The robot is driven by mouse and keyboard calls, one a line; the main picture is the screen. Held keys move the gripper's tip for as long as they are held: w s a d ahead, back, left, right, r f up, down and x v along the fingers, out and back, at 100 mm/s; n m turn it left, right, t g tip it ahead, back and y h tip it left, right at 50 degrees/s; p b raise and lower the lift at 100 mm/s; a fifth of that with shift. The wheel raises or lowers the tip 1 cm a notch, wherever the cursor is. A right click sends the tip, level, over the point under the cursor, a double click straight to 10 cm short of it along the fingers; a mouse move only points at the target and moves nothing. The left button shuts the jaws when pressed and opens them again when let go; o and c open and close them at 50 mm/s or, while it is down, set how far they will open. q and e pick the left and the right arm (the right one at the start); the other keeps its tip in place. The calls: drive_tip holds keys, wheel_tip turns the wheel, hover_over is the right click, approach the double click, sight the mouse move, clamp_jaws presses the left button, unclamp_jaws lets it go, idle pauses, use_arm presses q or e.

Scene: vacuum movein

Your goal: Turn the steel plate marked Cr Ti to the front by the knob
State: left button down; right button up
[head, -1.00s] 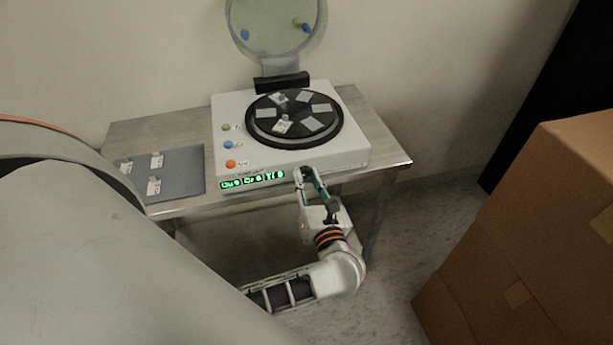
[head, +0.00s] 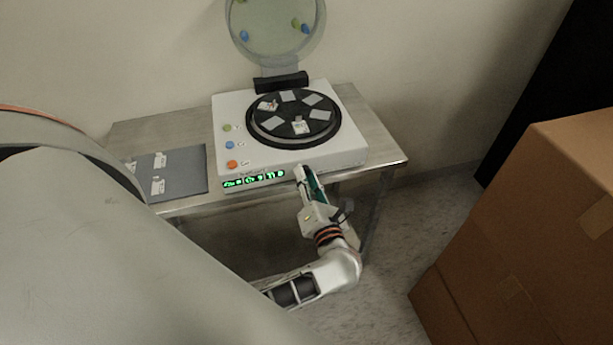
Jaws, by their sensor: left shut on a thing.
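A white machine (head: 228,112) stands on a steel table and carries a round black turntable (head: 283,122). Several square plates sit in a ring on it. One plate with a small light piece (head: 300,127) is at the front, and another with a piece (head: 267,105) is at the back left. Their marks are too small to read. My left gripper (head: 302,175) is at the machine's front edge, right of the green displays (head: 253,179), shut on what seems to be the knob, which its fingers hide. My right gripper is out of view.
The round clear lid (head: 275,30) stands open behind the turntable. A grey tray (head: 192,181) with white labelled pieces lies on the table (head: 385,150) at left. Brown cardboard boxes (head: 545,210) stand on the floor at right.

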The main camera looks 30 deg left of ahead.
use_arm(q)
drive_tip(key=c, duration=1.8)
unclamp_jaws()
drive_tip(key=shift+r, duration=0.1)
wheel_tip(320, 180, up, 10)
drive_tip(key=shift+f, duration=0.1)
